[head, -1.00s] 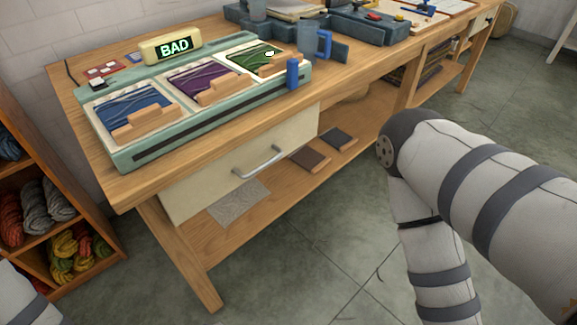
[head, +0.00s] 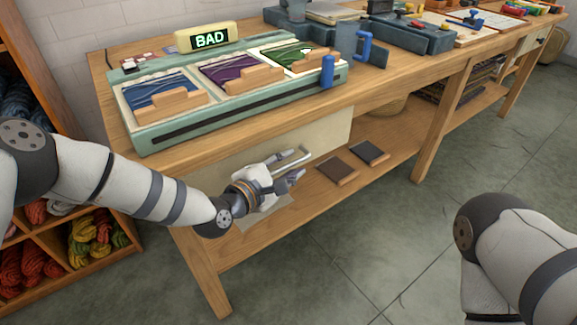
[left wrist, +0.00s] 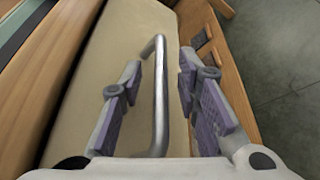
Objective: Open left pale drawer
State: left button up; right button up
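The pale drawer (head: 325,136) sits under the left end of the wooden bench top, and its front looks flush with the bench. Its silver bar handle (head: 293,161) is partly hidden by my left gripper (head: 290,172). In the left wrist view the handle (left wrist: 160,95) stands between the two purple-padded fingers of the left gripper (left wrist: 163,90), with gaps on both sides. The left gripper is open around the handle. My right arm shows at the lower right of the head view, but its gripper is out of frame.
Dark flat blocks (head: 337,169) lie on the lower shelf. A wool rack (head: 128,238) stands at the left. The floor in front is clear.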

pick_arm(q)
jog(key=shift+w, duration=0.1)
grip_shut()
jog(key=shift+d, duration=0.1)
